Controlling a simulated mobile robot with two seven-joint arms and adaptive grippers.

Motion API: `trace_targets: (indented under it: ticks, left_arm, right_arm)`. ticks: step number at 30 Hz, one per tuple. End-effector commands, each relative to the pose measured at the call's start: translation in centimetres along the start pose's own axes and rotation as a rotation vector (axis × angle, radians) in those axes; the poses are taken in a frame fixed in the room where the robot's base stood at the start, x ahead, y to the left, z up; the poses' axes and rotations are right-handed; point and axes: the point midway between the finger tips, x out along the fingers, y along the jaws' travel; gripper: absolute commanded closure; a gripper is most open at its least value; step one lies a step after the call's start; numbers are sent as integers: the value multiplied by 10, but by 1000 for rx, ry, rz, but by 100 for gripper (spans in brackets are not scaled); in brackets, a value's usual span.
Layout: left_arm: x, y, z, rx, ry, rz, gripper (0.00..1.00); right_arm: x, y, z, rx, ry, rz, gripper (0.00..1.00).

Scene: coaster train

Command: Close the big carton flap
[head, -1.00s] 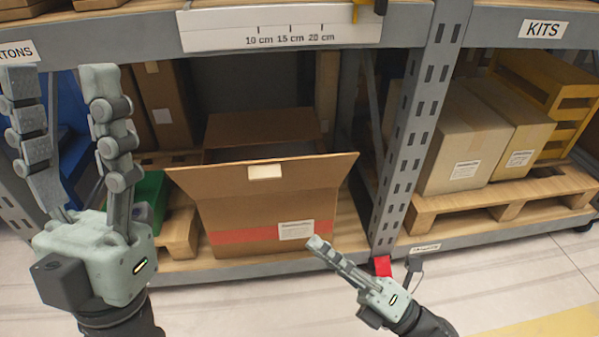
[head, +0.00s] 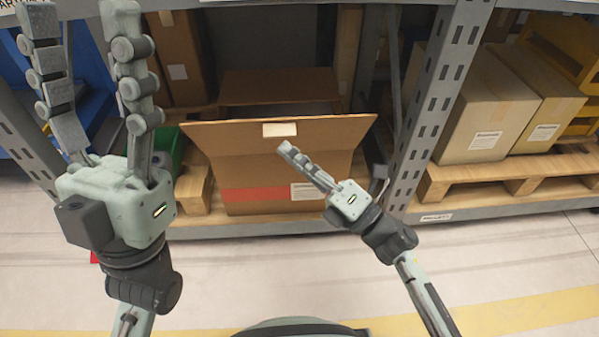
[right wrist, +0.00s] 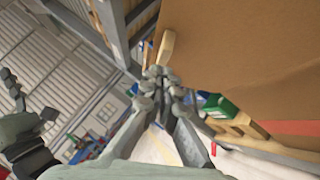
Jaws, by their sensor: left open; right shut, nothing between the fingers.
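The big carton (head: 245,172) stands on the lower shelf with a red band and a white label on its front. Its near flap (head: 325,132) is folded outward and slopes toward me, with a pale patch (head: 281,130) at its middle. The far flap (head: 280,86) stands up at the back. My left gripper (head: 83,30) is open and empty, raised left of the carton. My right gripper (head: 287,150) is shut and empty, its tips in front of the carton just under the near flap in the head view. In the right wrist view the brown carton (right wrist: 245,60) fills the upper right beside the closed fingers (right wrist: 160,75); contact is unclear.
A grey rack upright (head: 430,100) stands right of the carton. Closed cartons (head: 487,115) sit on a pallet (head: 480,172) beyond it. A green bin (head: 168,150) is left of the carton, partly hidden by my left gripper. The floor in front is clear.

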Motion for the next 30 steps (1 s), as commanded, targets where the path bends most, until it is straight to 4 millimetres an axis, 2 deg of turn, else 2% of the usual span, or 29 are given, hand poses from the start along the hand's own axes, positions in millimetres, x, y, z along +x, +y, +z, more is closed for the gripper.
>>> trace_targets:
  ticks: [18, 26, 30]
  left_arm:
    - [5, 0, 2, 1, -7, 3, 46]
    - [8, 4, 35, -12, -222, 2, 46]
    - [7, 7, 61, -22, -393, 3, 46]
  right_arm:
    - [5, 1, 6, 5, 0, -5, 100]
    - [14, 4, 14, 30, 0, -30, 100]
    - [21, 4, 21, 53, 2, -54, 100]
